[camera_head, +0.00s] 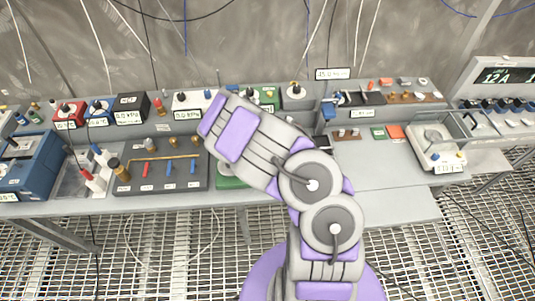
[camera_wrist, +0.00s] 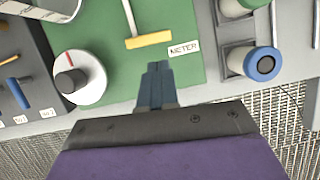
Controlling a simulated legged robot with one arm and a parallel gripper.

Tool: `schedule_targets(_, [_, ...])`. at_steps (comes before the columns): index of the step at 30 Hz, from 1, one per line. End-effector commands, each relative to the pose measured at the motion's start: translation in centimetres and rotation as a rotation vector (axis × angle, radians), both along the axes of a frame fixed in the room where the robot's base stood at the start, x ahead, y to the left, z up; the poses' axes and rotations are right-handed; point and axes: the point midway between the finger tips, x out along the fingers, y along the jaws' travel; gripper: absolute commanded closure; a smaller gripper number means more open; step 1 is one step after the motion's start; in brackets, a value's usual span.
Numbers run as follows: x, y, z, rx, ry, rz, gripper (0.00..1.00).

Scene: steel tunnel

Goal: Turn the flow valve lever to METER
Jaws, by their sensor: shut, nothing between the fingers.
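The flow valve lever (camera_wrist: 148,41) shows in the wrist view as a pale rod ending in a yellow crossbar, over a green panel (camera_wrist: 95,22). The rod runs down from the top edge, where its pivot is out of view. The METER label (camera_wrist: 184,49) lies just right of the crossbar, slightly lower. My gripper (camera_wrist: 157,66) is shut and empty, its blue-grey fingers pointing at the crossbar from below. A small gap seems to show between them; contact cannot be told. In the head view, my arm hides the lever and most of the green panel (camera_head: 229,183).
In the wrist view, a white dial knob (camera_wrist: 92,85) stands left and a blue-ringed cylinder (camera_wrist: 264,65) right. In the head view, a panel with coloured handles (camera_head: 130,178) is left of my arm. The bench right of it (camera_head: 375,170) is largely clear.

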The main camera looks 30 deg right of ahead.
Motion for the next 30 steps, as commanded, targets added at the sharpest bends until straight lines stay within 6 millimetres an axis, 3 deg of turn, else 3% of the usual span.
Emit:
schedule_targets(3, [-0.2,0.7,2.3,-0.004,-0.002,-0.001,1.0])
schedule_targets(7, [-0.5,1.2,3.4,-0.002,-0.001,-0.002,1.0])
schedule_targets(30, [-0.5,1.0,4.2,-0.01,-0.013,-0.023,1.0])
